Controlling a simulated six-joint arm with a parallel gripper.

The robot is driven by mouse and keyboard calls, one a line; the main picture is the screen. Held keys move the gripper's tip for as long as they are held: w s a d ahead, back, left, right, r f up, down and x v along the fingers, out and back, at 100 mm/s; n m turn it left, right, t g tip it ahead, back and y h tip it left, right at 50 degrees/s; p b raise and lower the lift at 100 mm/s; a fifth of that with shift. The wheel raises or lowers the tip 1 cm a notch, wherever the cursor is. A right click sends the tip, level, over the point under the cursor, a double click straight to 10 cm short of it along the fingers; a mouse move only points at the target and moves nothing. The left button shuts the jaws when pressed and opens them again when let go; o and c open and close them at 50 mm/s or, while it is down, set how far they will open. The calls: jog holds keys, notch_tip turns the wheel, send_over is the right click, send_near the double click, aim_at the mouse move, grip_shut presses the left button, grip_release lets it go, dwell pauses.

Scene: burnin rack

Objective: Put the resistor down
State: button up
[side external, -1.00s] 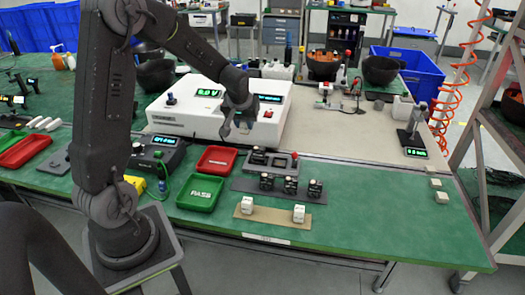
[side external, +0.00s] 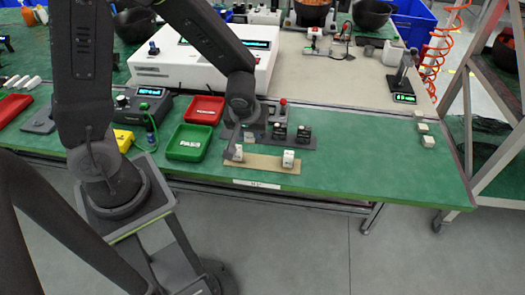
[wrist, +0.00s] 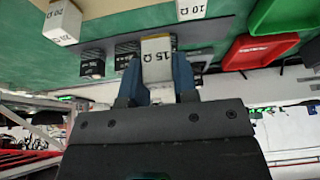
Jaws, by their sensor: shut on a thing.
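My gripper (wrist: 156,76) is shut on a white block-shaped resistor marked 15 Ω (wrist: 157,50), held between its blue fingers in the wrist view. In the side external view my gripper (side external: 238,140) is low over the front of the bench, and the held resistor cannot be made out there. Two other white resistors stand on a tan strip (side external: 262,162): one marked 10 Ω (wrist: 191,8) and one marked 20 Ω (wrist: 62,22). The wrist view cannot show whether the held resistor touches anything below.
A dark rack with several black modules (side external: 303,135) lies just behind the tan strip. A green PASS tray (side external: 190,142) and a red tray (side external: 204,110) stand to the left. A white instrument (side external: 190,68) is behind.

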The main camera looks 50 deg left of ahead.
aim_at(288, 160)
jog(key=d, duration=0.1)
jog(key=w+d+f, duration=0.1)
jog(key=d+f, duration=0.1)
jog(key=shift+w, duration=0.25)
jog(key=shift+d+f, duration=0.15)
jog(key=shift+f, duration=1.95)
jog(key=shift+f, duration=0.1)
jog(key=o, duration=0.9)
